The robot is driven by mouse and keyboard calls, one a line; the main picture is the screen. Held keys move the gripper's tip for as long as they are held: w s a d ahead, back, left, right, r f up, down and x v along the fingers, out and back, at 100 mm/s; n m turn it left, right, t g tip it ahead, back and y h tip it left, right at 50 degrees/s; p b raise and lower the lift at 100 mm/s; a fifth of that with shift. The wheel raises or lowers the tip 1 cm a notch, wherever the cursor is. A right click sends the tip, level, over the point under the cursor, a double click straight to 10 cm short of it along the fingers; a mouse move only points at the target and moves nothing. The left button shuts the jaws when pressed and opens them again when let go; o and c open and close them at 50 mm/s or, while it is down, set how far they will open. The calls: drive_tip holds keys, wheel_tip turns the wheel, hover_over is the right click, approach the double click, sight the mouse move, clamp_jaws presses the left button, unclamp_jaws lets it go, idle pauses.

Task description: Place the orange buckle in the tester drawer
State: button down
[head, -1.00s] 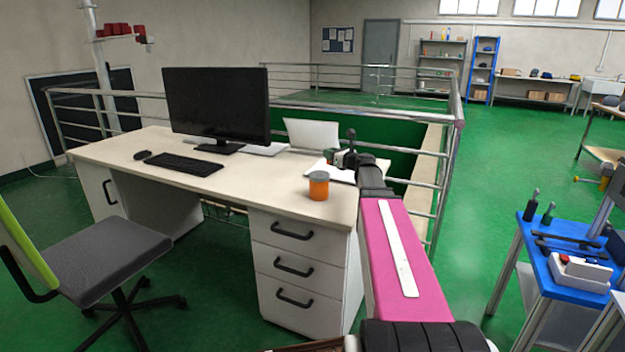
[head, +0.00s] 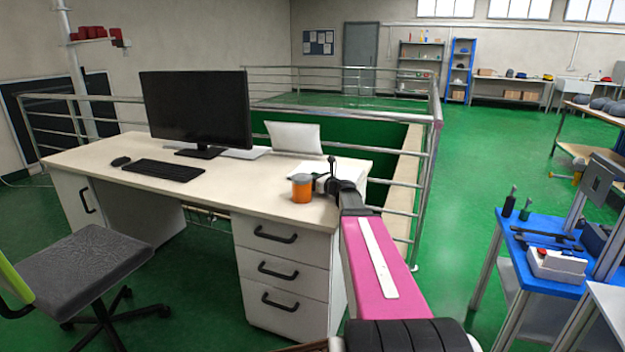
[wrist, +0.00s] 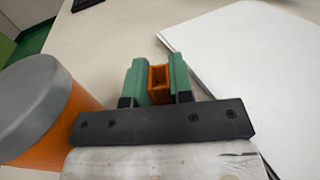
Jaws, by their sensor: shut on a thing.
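My gripper (wrist: 158,80) is shut on the orange buckle (wrist: 160,84), which sits between the two green fingers in the wrist view. Its shape is a small open-ended orange piece. In the head view my gripper (head: 322,184) is over the right end of the desk, just right of an orange jar, and the buckle cannot be made out there. Whether the buckle touches the desk top I cannot tell. No drawer clearly belonging to a tester can be made out; the desk's own drawers (head: 277,268) are shut.
The orange jar with a grey lid (wrist: 25,95) stands close left of my gripper. White paper (wrist: 250,70) lies to the right. The desk (head: 90,158) holds a monitor (head: 196,108) and keyboard (head: 163,170). A blue-topped bench (head: 525,228) with tools stands right, beyond open green floor.

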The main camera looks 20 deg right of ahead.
drive_tip(key=shift+f, duration=0.15)
drive_tip(key=c, duration=1)
unclamp_jaws()
